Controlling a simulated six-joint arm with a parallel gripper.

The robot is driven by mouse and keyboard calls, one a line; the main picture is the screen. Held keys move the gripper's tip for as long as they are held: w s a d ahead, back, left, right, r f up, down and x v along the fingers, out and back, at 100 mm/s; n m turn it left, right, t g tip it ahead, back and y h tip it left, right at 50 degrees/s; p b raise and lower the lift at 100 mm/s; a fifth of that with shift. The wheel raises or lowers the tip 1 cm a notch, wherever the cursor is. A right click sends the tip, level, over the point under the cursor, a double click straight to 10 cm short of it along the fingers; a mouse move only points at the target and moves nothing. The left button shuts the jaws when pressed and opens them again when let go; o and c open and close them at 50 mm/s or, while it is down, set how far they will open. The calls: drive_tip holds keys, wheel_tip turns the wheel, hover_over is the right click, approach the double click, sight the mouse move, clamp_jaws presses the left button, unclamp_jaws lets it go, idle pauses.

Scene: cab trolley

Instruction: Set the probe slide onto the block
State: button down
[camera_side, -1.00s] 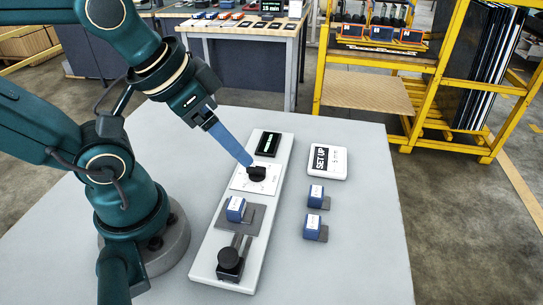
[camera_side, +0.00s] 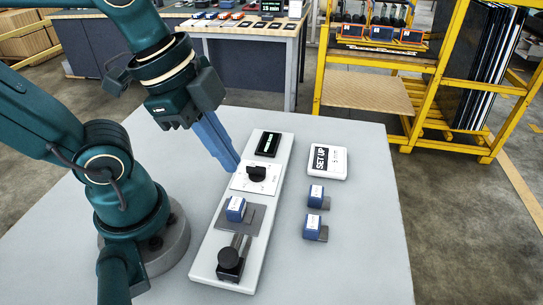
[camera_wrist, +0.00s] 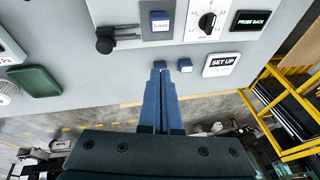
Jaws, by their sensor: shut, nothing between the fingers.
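The probe slide, a black round-topped piece on a short dark rail, sits at the near end of the white panel in the side view (camera_side: 230,262); it also shows in the wrist view (camera_wrist: 105,42). A blue block (camera_side: 235,209) with a white label stands on a grey pad beyond the slide's rail; the wrist view shows it too (camera_wrist: 160,20). The slide's round part is apart from this block. My gripper (camera_side: 235,168) is shut and empty, its blue fingers pointing down near the panel's left edge, beside the dial plate.
A black dial knob (camera_side: 257,173) on a white plate and a dark display (camera_side: 268,144) occupy the panel's far half. Two more blue blocks (camera_side: 315,195) (camera_side: 313,226) and a "SET UP" card (camera_side: 328,161) lie to the right. The table's near right is clear.

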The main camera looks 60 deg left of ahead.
drive_tip(key=s+d+m+g+h, duration=0.1)
drive_tip(key=s+d+m+g, duration=0.3)
drive_tip(key=m, duration=0.6)
drive_tip(key=m+g, duration=0.2)
drive_tip(key=m, duration=0.5)
hover_over(229, 286)
drive_tip(key=shift+s+d+f, duration=0.15)
drive_tip(key=shift+s+d, duration=0.1)
drive_tip(key=shift+s, duration=0.05)
drive_tip(key=shift+g, duration=0.3)
drive_tip(key=x, duration=1)
drive_tip(key=shift+d, duration=0.1)
drive_tip(key=shift+w, duration=0.35)
drive_tip(key=shift+w+a, duration=1.15)
drive_tip(key=shift+a, duration=0.25)
